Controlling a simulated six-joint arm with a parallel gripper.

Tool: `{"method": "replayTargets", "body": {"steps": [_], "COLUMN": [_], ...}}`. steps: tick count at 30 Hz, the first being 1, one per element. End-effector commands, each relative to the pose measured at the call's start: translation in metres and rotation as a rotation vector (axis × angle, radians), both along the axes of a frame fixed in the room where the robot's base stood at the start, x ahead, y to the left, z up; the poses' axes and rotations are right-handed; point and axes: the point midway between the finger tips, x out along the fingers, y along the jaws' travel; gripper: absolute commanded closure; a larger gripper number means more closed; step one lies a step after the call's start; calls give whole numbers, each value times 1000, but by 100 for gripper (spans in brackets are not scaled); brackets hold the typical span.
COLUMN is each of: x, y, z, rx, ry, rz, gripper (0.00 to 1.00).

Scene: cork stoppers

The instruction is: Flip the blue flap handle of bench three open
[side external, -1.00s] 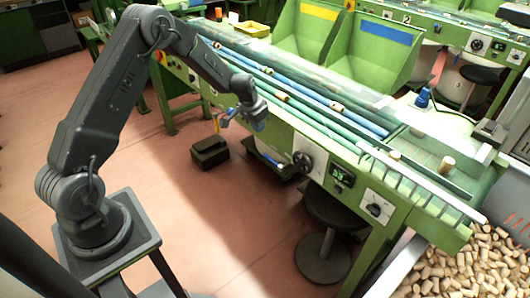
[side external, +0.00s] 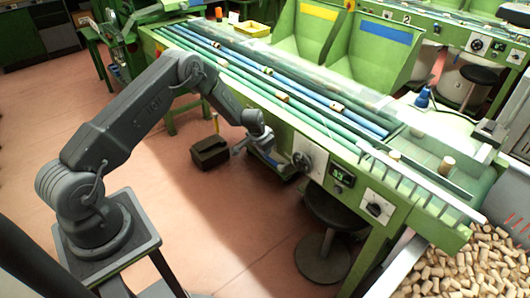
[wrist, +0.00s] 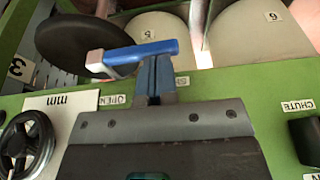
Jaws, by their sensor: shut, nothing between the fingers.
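The blue flap handle (wrist: 145,49) shows in the wrist view as a blue bar with a pale metal end on its left, in front of the green panel. My gripper (wrist: 157,72) is shut and empty. Its blue-grey fingertips are right at the bar's right part and look to be touching it, though the exact contact is unclear. An OPEN label (wrist: 115,100) lies left of the fingers, and another label (wrist: 182,80), partly hidden, lies to their right.
The green bench (side external: 310,130) carries long blue and green rails. A black handwheel (wrist: 28,145) and a CHUTE label (wrist: 297,106) flank the fingers. A dark box (side external: 209,152) stands on the floor near my gripper. A stool (side external: 325,255) stands under the bench.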

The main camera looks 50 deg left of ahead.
Motion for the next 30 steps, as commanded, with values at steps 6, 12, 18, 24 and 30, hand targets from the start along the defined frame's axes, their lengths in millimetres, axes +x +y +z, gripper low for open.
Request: {"method": "replayTargets", "body": {"steps": [6, 12, 18, 24, 30], "x": [0, 0, -1, -1, -1], "y": [0, 0, 0, 2, 2], "z": [-6, -6, -7, -10, -12], "rx": [0, 0, -11, -50, -71], "ry": [0, 1, 1, 2, 2], "rz": [-1, -1, 1, 0, 0], "gripper": [100, 100, 100, 100, 100]}}
